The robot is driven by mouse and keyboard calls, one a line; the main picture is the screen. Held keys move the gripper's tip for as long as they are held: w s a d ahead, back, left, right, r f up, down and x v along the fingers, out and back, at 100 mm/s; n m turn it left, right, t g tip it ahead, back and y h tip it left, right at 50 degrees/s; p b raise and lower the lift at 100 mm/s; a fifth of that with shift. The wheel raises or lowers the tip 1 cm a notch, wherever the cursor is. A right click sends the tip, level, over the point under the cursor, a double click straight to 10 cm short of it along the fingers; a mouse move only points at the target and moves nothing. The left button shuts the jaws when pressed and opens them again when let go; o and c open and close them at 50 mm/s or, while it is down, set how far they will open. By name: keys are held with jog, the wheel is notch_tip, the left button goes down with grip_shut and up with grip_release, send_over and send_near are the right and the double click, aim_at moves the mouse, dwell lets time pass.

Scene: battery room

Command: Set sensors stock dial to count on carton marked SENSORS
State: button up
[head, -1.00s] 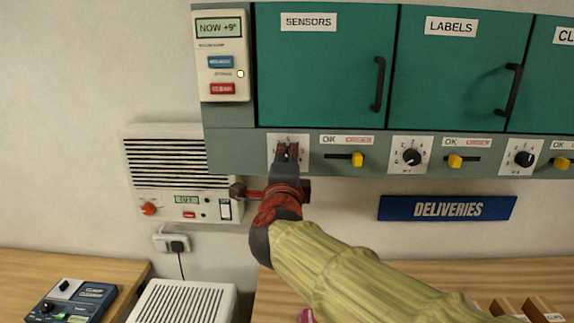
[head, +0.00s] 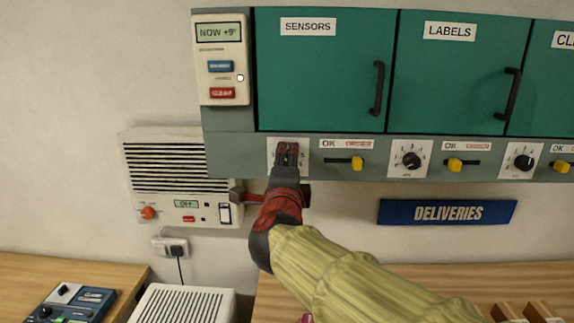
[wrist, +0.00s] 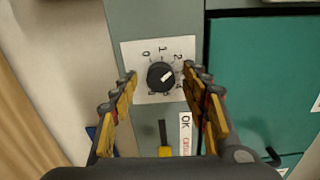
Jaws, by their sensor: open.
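The sensors stock dial (wrist: 155,80) is a round black knob on a white plate, under the green door labelled SENSORS (head: 307,27). In the wrist view its white mark points right and slightly up, near the 2 and a numeral hidden by a finger; I cannot tell the exact setting. My gripper (head: 288,152) is in front of this dial and covers it in the head view. In the wrist view my gripper (wrist: 160,82) is open, with one finger on each side of the knob and gaps showing. I do not see a carton marked SENSORS.
A yellow slider (head: 344,162) sits right of the dial, below OK lettering. The LABELS dial (head: 411,159) is farther right. A wall heater unit (head: 165,175) is at left. Brown boxes (head: 538,313) show partly at the bottom right. A DELIVERIES sign (head: 447,212) hangs below.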

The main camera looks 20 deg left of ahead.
jog(key=shift+s, duration=0.1)
jog(key=v, duration=1.1)
jog(key=shift+s+d, duration=0.2)
jog(key=shift+s, duration=0.2)
